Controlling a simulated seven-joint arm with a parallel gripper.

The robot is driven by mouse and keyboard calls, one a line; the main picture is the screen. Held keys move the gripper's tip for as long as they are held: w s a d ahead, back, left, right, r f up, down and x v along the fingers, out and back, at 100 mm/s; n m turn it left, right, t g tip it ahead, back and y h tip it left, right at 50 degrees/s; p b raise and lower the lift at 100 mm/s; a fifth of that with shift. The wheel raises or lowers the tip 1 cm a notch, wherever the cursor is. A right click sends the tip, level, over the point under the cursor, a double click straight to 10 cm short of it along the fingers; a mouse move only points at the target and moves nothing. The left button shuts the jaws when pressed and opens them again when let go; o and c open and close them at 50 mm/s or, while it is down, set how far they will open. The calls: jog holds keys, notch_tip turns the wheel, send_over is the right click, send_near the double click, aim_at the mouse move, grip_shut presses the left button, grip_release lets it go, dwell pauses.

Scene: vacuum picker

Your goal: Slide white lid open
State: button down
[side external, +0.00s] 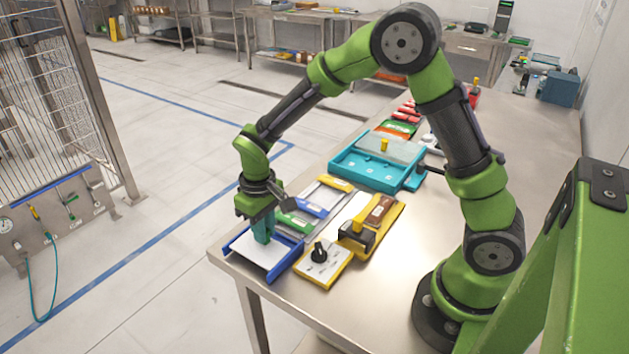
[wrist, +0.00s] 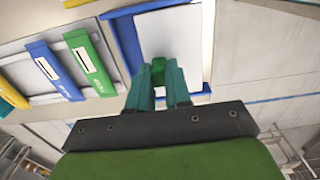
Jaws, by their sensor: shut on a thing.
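The white lid (side external: 257,249) is a flat white panel in a blue frame (side external: 284,267) at the near left corner of the table. The lid also shows in the wrist view (wrist: 168,36), with the blue frame (wrist: 127,40) along its left side. My gripper (side external: 264,232) is over the lid, its teal fingers pointing down. In the wrist view the fingers (wrist: 160,72) are shut on a small green block-like handle (wrist: 158,66) at the lid's near edge. The fingers hide part of the handle and of the lid's edge.
Blue (side external: 311,208) and green (side external: 293,224) handled pieces lie on a grey tray behind the frame. A yellow-edged panel with a black knob (side external: 319,254) stands close right. A teal box (side external: 372,168) is farther back. The table's left edge is close to the frame.

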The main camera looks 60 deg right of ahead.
aim_at(251, 255)
jog(key=a, duration=0.4)
jog(key=shift+a, duration=0.3)
jog(key=c, duration=1)
grip_release()
jog(key=shift+c, duration=0.2)
jog(key=shift+r, duration=0.2)
notch_tip(251, 255, up, 17)
jog(key=shift+f, duration=0.2)
